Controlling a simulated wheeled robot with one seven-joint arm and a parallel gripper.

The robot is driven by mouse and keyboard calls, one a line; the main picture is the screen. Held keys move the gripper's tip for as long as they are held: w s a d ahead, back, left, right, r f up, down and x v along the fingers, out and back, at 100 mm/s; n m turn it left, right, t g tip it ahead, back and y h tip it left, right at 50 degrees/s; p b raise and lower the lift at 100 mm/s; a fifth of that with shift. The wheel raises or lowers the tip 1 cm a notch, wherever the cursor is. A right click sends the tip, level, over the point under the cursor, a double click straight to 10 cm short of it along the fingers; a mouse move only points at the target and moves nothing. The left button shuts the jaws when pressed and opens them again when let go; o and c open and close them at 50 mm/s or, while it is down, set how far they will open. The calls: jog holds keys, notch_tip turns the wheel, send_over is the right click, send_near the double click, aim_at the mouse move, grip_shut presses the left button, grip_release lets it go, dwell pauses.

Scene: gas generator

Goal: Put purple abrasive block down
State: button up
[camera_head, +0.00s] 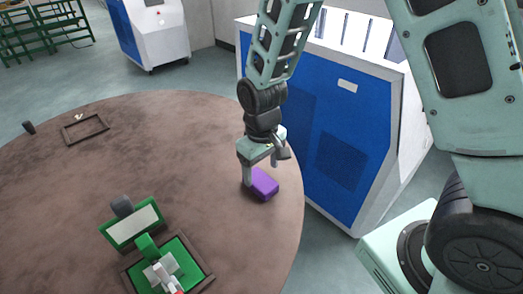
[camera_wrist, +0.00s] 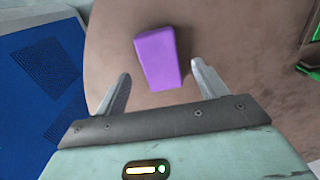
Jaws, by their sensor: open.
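The purple abrasive block (camera_head: 264,184) lies on the brown round table (camera_head: 215,235) near its right edge. It also shows in the wrist view (camera_wrist: 158,58), ahead of and between my fingertips. My gripper (camera_head: 262,167) is just above and beside the block in the head view. Its two fingers are spread apart in the wrist view (camera_wrist: 161,80), with a gap on each side of the block. Nothing is held between them. The gripper partly covers the block's far side in the head view.
A green-framed panel (camera_head: 133,227) and a green tray with grey parts (camera_head: 168,270) are at the table's front. A brown frame (camera_head: 85,129) and a small dark object (camera_head: 29,128) lie at the far left. A blue and white cabinet (camera_head: 330,130) stands close beyond the table's right edge.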

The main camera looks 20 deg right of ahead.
aim_at(261, 181)
notch_tip(261, 181, up, 6)
jog(key=r+b, duration=0.1)
jog(key=s+a+r+n, duration=0.2)
jog(key=s+a, duration=0.1)
jog(key=s, duration=0.7)
jog(key=s+a+r+n, duration=0.2)
jog(key=s+a+r, duration=0.1)
jog(key=s, duration=0.6)
jog(key=shift+s+a+r+y, duration=0.2)
jog(key=shift+s+y, duration=0.1)
jog(key=shift+s, duration=0.05)
